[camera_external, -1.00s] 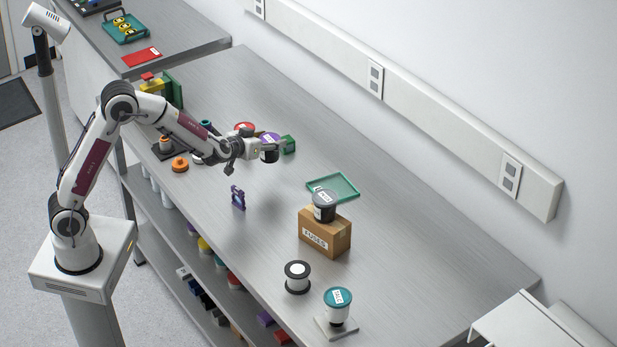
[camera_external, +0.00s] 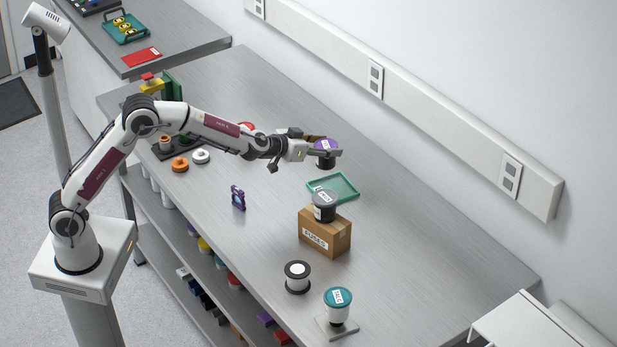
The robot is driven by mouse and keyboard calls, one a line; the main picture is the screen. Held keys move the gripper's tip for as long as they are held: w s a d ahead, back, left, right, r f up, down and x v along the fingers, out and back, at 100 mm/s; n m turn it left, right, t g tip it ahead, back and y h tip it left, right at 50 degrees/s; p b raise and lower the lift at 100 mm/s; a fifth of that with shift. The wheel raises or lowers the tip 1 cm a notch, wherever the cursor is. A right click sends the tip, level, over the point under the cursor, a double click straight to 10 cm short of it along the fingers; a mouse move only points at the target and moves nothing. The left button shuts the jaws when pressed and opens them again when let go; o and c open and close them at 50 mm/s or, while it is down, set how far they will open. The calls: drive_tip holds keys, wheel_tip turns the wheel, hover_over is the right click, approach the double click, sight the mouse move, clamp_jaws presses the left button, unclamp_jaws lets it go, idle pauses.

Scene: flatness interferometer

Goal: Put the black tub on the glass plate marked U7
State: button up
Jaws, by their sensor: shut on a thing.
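My gripper (camera_external: 322,152) is shut on a black tub (camera_external: 326,161) with a purple labelled top, held in the air short of the green tray. Several pedestals with round tops stand on the bench. One with a dark grey labelled top (camera_external: 325,197) stands on a cardboard box. A white one with a black-rimmed top (camera_external: 298,270) stands in front of the box. One with a teal labelled top (camera_external: 338,296) stands on a pale square base at the near end. The small labels are too small to read, so I cannot tell which is the plate marked U7.
The cardboard box (camera_external: 326,239) reads FUSES. A green tray (camera_external: 344,185) lies behind it. A small purple bracket (camera_external: 238,197) stands left of the box. Orange (camera_external: 180,165) and white (camera_external: 201,156) round pieces lie below my arm.

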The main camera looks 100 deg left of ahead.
sight(325, 163)
idle(0.4)
drive_tip(key=shift+f, duration=3.1)
drive_tip(key=shift+f, duration=0.1)
drive_tip(key=shift+f, duration=1.75)
drive_tip(key=shift+f, duration=0.2)
drive_tip(key=o, duration=1.2)
drive_tip(key=shift+r, duration=0.2)
